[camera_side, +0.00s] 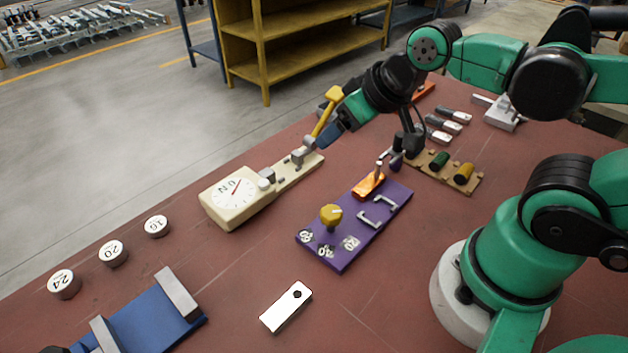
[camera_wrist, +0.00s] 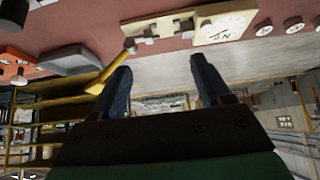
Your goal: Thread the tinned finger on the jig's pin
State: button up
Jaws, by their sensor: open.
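A pale flat piece with a dark hole near one end (camera_side: 286,307) lies on the red-brown table at the front; it looks like the tinned finger. The purple jig board (camera_side: 335,252) lies behind it, carrying a yellow knob (camera_side: 331,215), white brackets and number labels. An orange piece (camera_side: 369,186) sits at its far end, beside a small upright post (camera_side: 379,168) that may be the pin. My gripper (camera_side: 332,137) is above the table's far edge, well away from the pale piece. In the wrist view its blue fingers (camera_wrist: 160,75) are apart with nothing between them.
A cream dial gauge (camera_side: 232,196) with a yellow lever (camera_side: 327,112) stands close under my gripper. Numbered weights (camera_side: 113,252) and a blue stand (camera_side: 150,325) are at left. Table around the pale piece is clear.

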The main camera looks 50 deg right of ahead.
dwell(0.4)
jog(key=n+g+y, duration=0.2)
jog(key=n+g, duration=0.5)
jog(key=n, duration=1)
send_over(287, 305)
jog(key=d, duration=0.1)
jog(key=f, duration=0.7)
jog(key=shift+w+d+f, duration=0.15)
jog(key=shift+w+f, duration=0.15)
jog(key=shift+s+a+f+n+h, duration=0.2)
jog(key=shift+s+a+n+h, duration=0.1)
jog(key=shift+n, duration=0.1)
jog(key=shift+f, duration=0.2)
jog(key=shift+a+f, duration=0.15)
jog(key=shift+f, duration=1.15)
jog(key=shift+a+f, duration=0.15)
jog(key=shift+f, duration=1.1)
grip_shut()
